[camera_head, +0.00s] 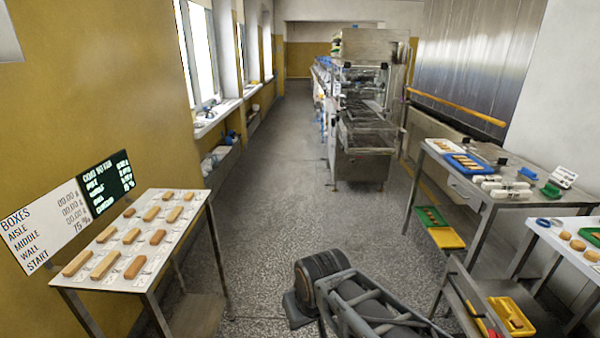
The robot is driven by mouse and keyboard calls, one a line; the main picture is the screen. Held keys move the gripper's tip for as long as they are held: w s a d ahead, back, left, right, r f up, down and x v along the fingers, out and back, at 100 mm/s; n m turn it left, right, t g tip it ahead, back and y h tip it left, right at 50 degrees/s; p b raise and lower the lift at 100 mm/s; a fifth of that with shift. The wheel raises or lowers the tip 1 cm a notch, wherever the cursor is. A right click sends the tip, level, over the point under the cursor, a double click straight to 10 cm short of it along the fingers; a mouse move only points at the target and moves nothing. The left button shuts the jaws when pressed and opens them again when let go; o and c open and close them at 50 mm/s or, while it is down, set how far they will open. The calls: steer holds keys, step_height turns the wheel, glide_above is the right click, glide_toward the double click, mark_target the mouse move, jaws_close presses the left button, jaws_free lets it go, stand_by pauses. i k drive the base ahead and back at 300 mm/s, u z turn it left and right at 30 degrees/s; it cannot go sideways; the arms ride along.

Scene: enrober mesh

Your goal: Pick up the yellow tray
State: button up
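Two yellow trays show, both on the right. One yellow tray (446,238) lies on the low shelf under the far steel table, beside a green tray (431,216). The other yellow tray (511,316) lies on a low shelf near the bottom right, with a small orange or red item beside it. I cannot tell which of the two the task means. Part of my arm shows at the bottom centre, to the left of both trays. I cannot make out my gripper's fingers anywhere, and nothing visible touches either tray.
The far steel table (490,206) holds a blue tray, white blocks and small tools. A white-topped table (572,243) with round items stands nearer. A left table (139,283) bears rows of brown bars. A machine (368,135) stands in the middle; the speckled floor (262,200) is clear.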

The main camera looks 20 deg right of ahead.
mark_target(512, 317)
steer(key=z, duration=0.35)
steer(key=i, duration=1.55)
steer(key=z, duration=1.8)
steer(key=i, duration=1)
steer(key=z, duration=0.9)
